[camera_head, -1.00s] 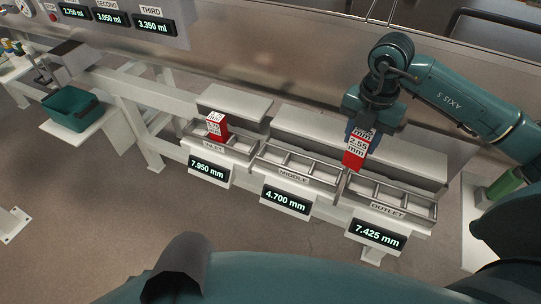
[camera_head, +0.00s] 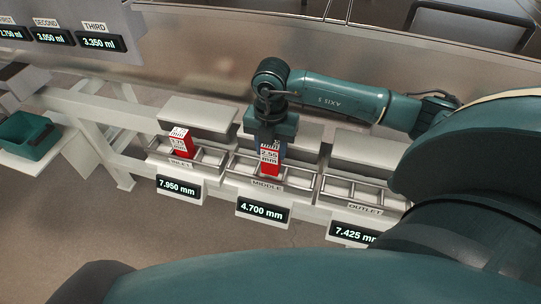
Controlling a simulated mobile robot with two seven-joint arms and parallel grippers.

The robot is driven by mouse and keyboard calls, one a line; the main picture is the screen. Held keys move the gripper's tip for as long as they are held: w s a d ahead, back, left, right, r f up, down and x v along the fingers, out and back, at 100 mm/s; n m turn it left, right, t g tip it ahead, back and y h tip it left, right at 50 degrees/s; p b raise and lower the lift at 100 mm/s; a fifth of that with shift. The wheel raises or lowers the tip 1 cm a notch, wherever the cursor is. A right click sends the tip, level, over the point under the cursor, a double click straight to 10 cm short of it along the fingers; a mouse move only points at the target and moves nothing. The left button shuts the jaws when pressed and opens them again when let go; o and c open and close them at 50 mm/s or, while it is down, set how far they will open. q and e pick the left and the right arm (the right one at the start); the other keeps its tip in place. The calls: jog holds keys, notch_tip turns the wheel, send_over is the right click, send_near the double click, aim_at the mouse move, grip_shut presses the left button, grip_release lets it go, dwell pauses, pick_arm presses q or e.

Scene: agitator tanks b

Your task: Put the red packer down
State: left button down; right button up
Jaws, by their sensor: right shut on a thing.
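The red packer (camera_head: 270,163), with a white label reading 2.55 mm, is in my right gripper (camera_head: 270,145). The gripper is shut on it from above, and its fingers are mostly hidden. The packer is upright at the middle tray (camera_head: 237,168), labelled MIDDLE, with its lower end at the tray's rails. I cannot tell whether it touches the tray floor. Another red packer (camera_head: 182,144) with a white label stands in the inlet tray (camera_head: 212,152). The outlet tray (camera_head: 340,190) shows no packer. My left gripper is not in view.
Displays below the trays read 7.950 mm (camera_head: 179,187), 4.700 mm (camera_head: 263,211) and a partly hidden 7.425 (camera_head: 352,234). A green bin (camera_head: 27,135) sits on a stand at the left. Grey blocks stand behind the trays. My own arm covers the right side.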

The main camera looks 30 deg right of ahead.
aim_at(271, 156)
jog(key=shift+f, duration=1.6)
jog(key=shift+f, duration=0.2)
jog(key=o, duration=1.1)
jog(key=shift+c, duration=0.2)
jog(key=shift+r, duration=0.15)
